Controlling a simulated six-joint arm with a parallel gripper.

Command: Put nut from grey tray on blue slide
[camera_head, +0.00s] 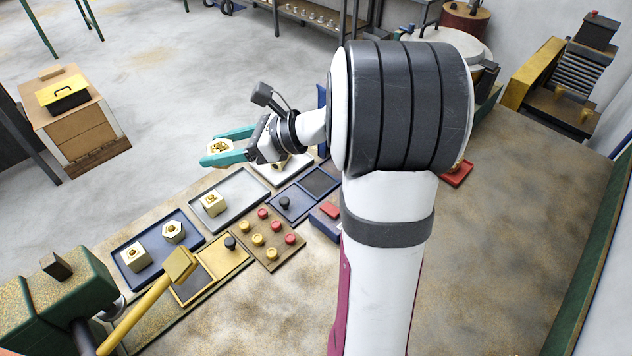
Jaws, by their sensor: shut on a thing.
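My gripper (217,148) has teal fingers and is shut on a brass nut (220,146), held up at the left of my arm, above the trays. A grey tray (240,182) lies below it with one pale brass nut (213,203) in it. A second light grey tray (297,172) lies behind, partly hidden by my gripper and wrist, with a nut partly visible. What looks like the blue slide (303,195) is a blue frame with dark panels and a dark knob (285,202), right of the grey tray. I see no nut on its visible part.
A blue tray (186,219) with two nuts lies front left. A yellow slide (221,258) with a dark knob and a brown board (271,263) with red and yellow buttons lie nearby. A green machine with a yellow lever (140,308) stands at lower left. A red-topped blue box (328,219) sits beside my arm.

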